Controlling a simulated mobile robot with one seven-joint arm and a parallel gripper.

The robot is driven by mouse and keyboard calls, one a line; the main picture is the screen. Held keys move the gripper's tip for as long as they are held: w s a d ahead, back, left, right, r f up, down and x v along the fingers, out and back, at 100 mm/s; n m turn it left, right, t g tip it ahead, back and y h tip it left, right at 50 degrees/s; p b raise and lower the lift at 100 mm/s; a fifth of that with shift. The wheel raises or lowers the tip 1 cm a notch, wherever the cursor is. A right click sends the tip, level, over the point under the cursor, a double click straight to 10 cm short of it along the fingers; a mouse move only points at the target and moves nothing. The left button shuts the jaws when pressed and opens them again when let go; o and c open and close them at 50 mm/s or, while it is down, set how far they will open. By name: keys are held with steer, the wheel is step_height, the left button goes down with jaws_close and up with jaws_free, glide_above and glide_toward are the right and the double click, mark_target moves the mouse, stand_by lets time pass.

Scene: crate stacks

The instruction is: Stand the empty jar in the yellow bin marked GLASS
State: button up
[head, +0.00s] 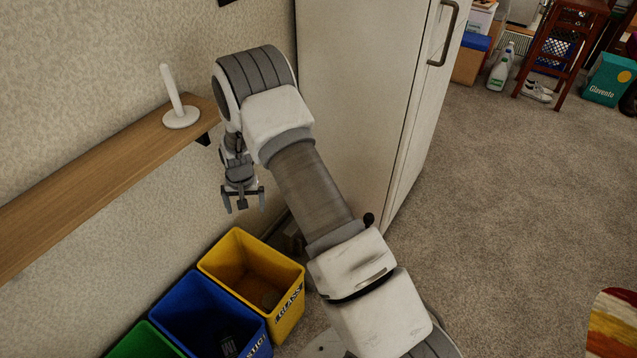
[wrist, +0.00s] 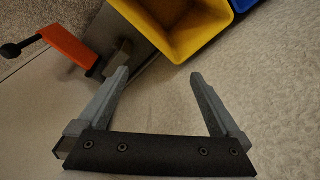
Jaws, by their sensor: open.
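The yellow bin (head: 235,257), marked GLASS on its side, stands on the floor beside the tall pale cabinet. A small dim shape (head: 270,298) lies at its bottom; I cannot tell what it is. My gripper (head: 245,209) is above the bin and points down, its fingers apart. In the wrist view my gripper (wrist: 159,76) has nothing between its fingers, and the yellow bin (wrist: 180,38) shows at the top edge, past the fingertips. I cannot make out a jar for certain in either view.
A blue bin (head: 180,297) and a green bin (head: 146,343) stand in line with the yellow one. A wooden shelf (head: 100,190) with a white upright holder (head: 179,112) is on the wall at left. The cabinet (head: 355,100) is close at right. Carpet (head: 500,200) is open farther right.

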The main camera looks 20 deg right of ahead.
steer(key=s+d+r+n+t, duration=0.1)
steer(key=s+r, duration=0.3)
steer(key=r, duration=0.6)
steer(key=s+d+r, duration=0.2)
steer(key=s+r, duration=0.1)
steer(key=r, duration=0.7)
steer(key=s+d+r+n+t, duration=0.1)
steer(key=s+r, duration=0.3)
steer(key=r, duration=0.6)
steer(key=s+d+r+t, duration=0.1)
steer(key=s+r, duration=0.3)
steer(key=s, duration=0.7)
steer(key=s+d+r+n, duration=0.1)
steer(key=s+d+r, duration=0.2)
steer(key=s, duration=0.8)
steer(key=shift+s+r+t, duration=0.3)
steer(key=shift+r+t, duration=0.1)
steer(key=shift+r, duration=0.2)
step_height(320, 180, up, 23)
steer(key=p, duration=2.3)
steer(key=shift+c, duration=0.3)
